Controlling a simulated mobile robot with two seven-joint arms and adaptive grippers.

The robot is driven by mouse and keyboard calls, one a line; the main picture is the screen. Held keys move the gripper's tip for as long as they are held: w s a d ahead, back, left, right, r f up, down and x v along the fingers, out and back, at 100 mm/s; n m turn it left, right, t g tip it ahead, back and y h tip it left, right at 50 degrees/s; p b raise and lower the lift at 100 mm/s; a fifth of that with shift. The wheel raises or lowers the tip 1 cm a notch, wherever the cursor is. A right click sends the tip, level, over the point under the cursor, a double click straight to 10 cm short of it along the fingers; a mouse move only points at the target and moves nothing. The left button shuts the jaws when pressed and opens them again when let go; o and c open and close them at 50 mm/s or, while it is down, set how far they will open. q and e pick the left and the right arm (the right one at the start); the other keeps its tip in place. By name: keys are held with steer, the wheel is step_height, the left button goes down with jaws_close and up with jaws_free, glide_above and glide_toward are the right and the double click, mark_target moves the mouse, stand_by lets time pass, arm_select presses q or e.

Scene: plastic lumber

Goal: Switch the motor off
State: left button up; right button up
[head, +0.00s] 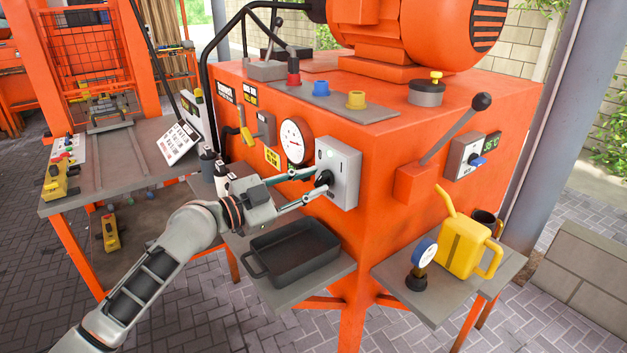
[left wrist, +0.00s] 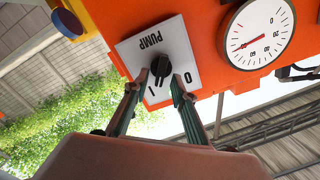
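A large orange motor (head: 400,30) sits on top of the orange machine cabinet (head: 400,240). A light grey switch box (head: 345,165) with a black rotary knob (head: 323,178) is on the cabinet front. In the left wrist view, its plate (left wrist: 178,45) reads PUMP, upside down, with 0 and I marks around the knob (left wrist: 160,66). My left gripper (head: 312,186) is at this switch. In the left wrist view, its fingertips (left wrist: 155,84) are spread on either side of the knob, with gaps visible. My right gripper is not in view.
A round gauge (head: 295,141) is beside the switch box. A dark tray (head: 293,252) lies on the shelf below. A black-knobbed lever (head: 452,130) and a blue-knobbed control box (head: 465,157) are to the right. A yellow can (head: 465,245) stands on the right shelf.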

arm_select(q)
steer(key=shift+w+d, duration=0.35)
steer(key=shift+d, duration=0.1)
jaws_close()
